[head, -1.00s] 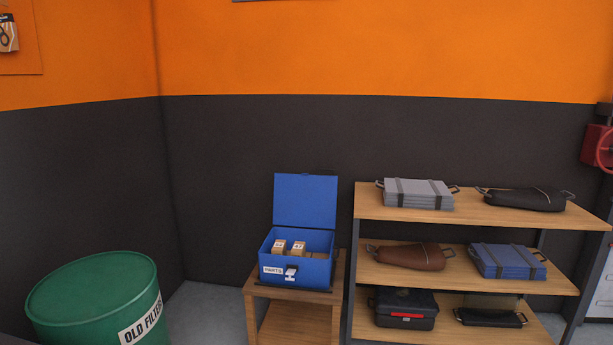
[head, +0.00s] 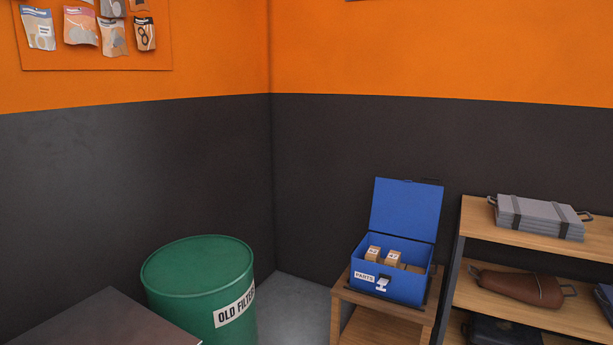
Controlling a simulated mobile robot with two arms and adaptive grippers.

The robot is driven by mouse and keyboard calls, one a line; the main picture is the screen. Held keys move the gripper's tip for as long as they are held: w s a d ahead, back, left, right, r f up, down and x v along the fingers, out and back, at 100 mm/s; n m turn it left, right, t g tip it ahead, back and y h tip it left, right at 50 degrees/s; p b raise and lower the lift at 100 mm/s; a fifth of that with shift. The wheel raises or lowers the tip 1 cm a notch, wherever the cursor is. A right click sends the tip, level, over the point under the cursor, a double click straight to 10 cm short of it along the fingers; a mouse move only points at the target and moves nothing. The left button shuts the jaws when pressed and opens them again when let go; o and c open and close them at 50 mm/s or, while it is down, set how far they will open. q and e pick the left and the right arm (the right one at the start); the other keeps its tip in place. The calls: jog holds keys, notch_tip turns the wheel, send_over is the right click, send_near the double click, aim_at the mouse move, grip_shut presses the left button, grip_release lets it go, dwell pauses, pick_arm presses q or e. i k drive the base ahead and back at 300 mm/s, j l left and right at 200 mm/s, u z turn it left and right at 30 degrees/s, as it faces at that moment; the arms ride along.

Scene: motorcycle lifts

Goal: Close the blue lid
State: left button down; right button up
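The blue lid (head: 405,209) stands open and upright at the back of a blue box (head: 421,289). The box carries a "PARTS" label and a light latch (head: 382,284) on its front. Several small cardboard boxes (head: 393,257) lie inside it. The box sits on a small wooden stand (head: 376,326) near the corner, against the dark wall. Neither of my grippers shows in the head view.
A green drum (head: 197,275) labelled "OLD FILTER" stands left of the stand. A dark flat surface (head: 105,322) is at the lower left. A wooden shelf unit (head: 480,238) with bags and cases stands close on the right. A strip of floor (head: 297,300) shows between drum and stand.

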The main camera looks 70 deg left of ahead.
aim_at(409, 209)
jog(key=i+j+u, duration=0.15)
jog(key=u, duration=0.25)
jog(key=i+u, duration=0.15)
jog(key=u, duration=0.25)
jog(key=i+u, duration=0.2)
jog(key=u, duration=0.25)
jog(key=i+u, duration=0.2)
jog(key=u, duration=0.2)
